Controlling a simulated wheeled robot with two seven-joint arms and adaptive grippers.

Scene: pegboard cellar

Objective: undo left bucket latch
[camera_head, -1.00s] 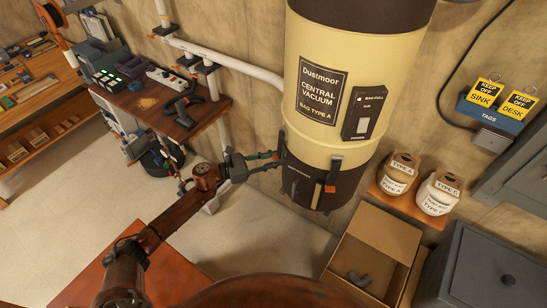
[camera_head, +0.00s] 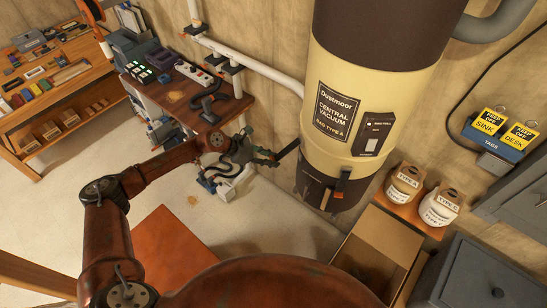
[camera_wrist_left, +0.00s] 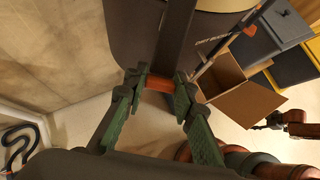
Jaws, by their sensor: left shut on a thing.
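The tall canister of the central vacuum (camera_head: 350,110) hangs at the wall, with the dark bucket (camera_head: 313,182) at its bottom. The left latch is a dark lever (camera_head: 290,148) standing out from the canister's left side. My left gripper (camera_head: 272,158) is shut on this latch. In the left wrist view, green fingers (camera_wrist_left: 160,82) close from both sides on its orange-brown grip, and the dark lever (camera_wrist_left: 172,45) runs up from there. Another latch with an orange tab (camera_head: 340,185) lies upright against the bucket's front.
An open cardboard box (camera_head: 395,237) stands below and right of the canister. Two labelled containers (camera_head: 405,183) sit on a small shelf beside it. A small bench (camera_head: 190,97) with tools is at the left. Grey cabinets stand at the right. The floor below my left arm is partly clear.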

